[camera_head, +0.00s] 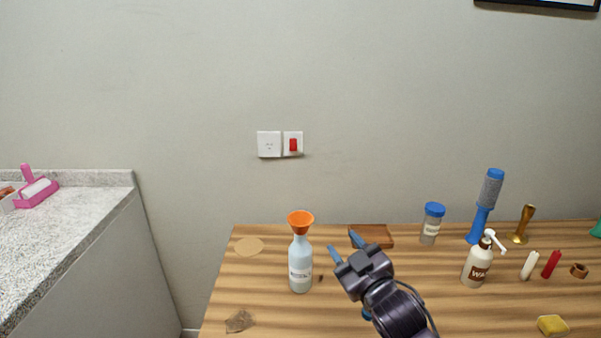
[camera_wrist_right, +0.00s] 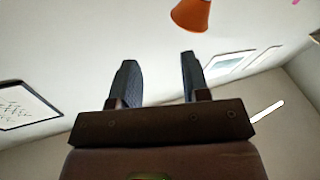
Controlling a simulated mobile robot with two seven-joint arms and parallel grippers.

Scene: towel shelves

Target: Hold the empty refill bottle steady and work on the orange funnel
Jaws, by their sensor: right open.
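The refill bottle (camera_head: 300,267), pale and clear with a white label, stands upright on the wooden table. The orange funnel (camera_head: 301,221) sits upright on the bottle's mouth. My right gripper (camera_head: 344,246) is open and empty, to the right of the bottle and apart from it, its fingers pointing up and left. In the right wrist view its two fingers (camera_wrist_right: 158,80) stand apart with nothing between them, and the orange funnel (camera_wrist_right: 190,15) shows beyond the fingertips at the top edge. My left gripper is not in view.
A brown wooden block (camera_head: 371,235) lies behind my right gripper. To the right stand a blue-capped jar (camera_head: 432,224), a pump bottle (camera_head: 478,264) and a blue brush-like tool (camera_head: 485,207). A yellow sponge (camera_head: 552,325) lies front right. The table (camera_head: 262,300) is mostly clear left of the bottle.

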